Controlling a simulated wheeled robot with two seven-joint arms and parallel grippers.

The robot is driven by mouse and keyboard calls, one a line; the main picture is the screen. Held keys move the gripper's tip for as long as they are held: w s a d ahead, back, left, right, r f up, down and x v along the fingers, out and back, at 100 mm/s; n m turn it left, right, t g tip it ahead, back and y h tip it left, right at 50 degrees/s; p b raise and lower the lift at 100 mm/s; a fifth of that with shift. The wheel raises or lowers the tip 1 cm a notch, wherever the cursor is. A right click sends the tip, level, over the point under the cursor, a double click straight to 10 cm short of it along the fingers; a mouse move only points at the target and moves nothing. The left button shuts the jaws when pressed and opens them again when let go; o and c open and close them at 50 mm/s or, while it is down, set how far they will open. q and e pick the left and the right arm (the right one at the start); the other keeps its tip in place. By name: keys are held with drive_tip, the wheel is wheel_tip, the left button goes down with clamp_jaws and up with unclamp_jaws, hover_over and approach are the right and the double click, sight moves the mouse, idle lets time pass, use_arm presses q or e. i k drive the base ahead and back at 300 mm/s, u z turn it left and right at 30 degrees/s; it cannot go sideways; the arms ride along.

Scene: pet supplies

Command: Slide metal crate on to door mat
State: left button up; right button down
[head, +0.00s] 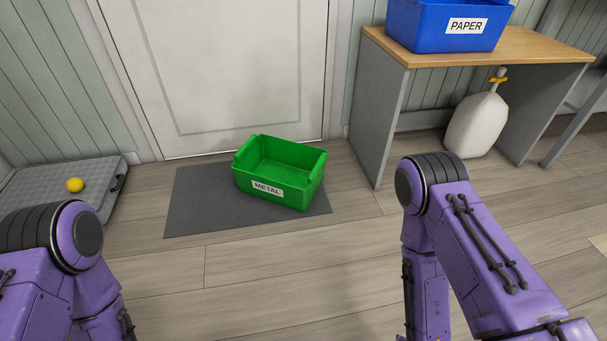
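The green metal crate (301,193), labelled METAL, sits upright and empty on the dark grey door mat (200,207) in front of the white door. It stands on the right half of the mat, turned at a slight angle, with its near right corner close to the mat's right edge. My two purple arms show at the lower left and lower right, both apart from the crate. Neither gripper shows in the head view; both arms run down out of the picture.
A grey case (107,197) with a yellow ball (75,185) on it lies at the left wall. A wooden-topped table (410,55) at the right bears a blue PAPER crate (440,35). A white jug (475,125) stands under it. The floor before the mat is clear.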

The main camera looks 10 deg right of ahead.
sight(283, 173)
drive_tip(key=z, duration=0.2)
drive_tip(key=k, duration=0.2)
drive_tip(key=u, duration=0.6)
drive_tip(key=i, duration=0.95)
drive_tip(key=z, duration=0.5)
drive_tip(key=i, duration=0.7)
